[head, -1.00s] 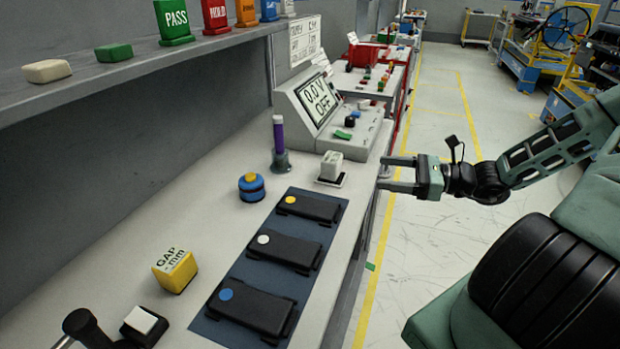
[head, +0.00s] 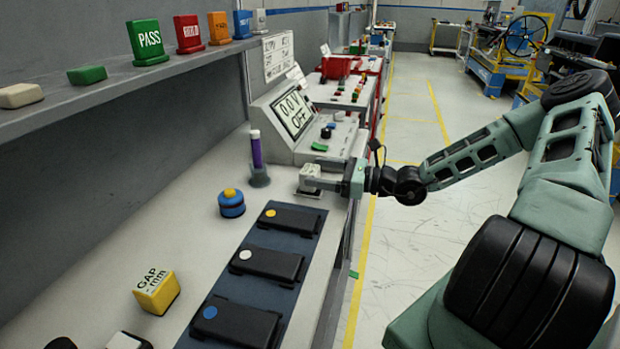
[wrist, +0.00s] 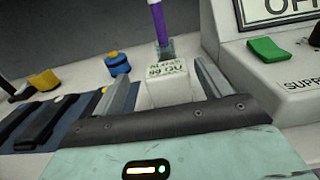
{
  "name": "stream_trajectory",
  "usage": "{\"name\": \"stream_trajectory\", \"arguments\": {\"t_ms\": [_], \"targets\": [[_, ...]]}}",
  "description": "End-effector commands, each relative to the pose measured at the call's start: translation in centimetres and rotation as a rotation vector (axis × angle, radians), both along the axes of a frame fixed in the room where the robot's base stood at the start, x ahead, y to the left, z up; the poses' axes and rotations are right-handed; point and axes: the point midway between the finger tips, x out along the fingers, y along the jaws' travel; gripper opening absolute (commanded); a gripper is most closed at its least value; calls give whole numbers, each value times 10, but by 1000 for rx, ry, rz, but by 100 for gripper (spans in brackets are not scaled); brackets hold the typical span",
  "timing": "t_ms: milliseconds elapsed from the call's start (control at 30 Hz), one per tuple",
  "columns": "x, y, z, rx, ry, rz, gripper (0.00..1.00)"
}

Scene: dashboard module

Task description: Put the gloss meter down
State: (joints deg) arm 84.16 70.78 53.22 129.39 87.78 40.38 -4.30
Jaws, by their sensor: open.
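The gloss meter is a small white block (head: 311,171) with a printed label on top. It sits upright at its small pad (head: 309,192) near the bench's right edge, below the tilted display. It also shows in the wrist view (wrist: 168,88), where its label faces up. My gripper (head: 318,180) is open and low over the bench, reaching in from the right. In the wrist view my gripper's fingers (wrist: 166,78) stand apart, one on each side of the block, with visible gaps. The block's lower part is hidden by the gripper.
A purple stick in a grey holder (head: 259,178) stands just behind the meter. The display console (head: 295,120) is close by. A blue and yellow round item (head: 231,203), a blue mat (head: 221,284) with black devices and a yellow gap block (head: 156,292) lie along the bench.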

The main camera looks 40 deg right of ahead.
Motion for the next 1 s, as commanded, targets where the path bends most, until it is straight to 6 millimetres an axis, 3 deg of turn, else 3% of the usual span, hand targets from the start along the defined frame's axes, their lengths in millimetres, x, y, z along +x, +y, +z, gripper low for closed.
{"name": "stream_trajectory", "arguments": {"t_ms": [333, 667, 833, 867, 1000], "targets": [[39, 22, -2, 1, 1, 3, 76], [45, 26, -3, 0, 0, 0, 76], [44, 26, -3, 0, 0, 0, 29], [44, 26, -3, 0, 0, 0, 24], [44, 26, -3, -1, -1, 1, 20]]}}
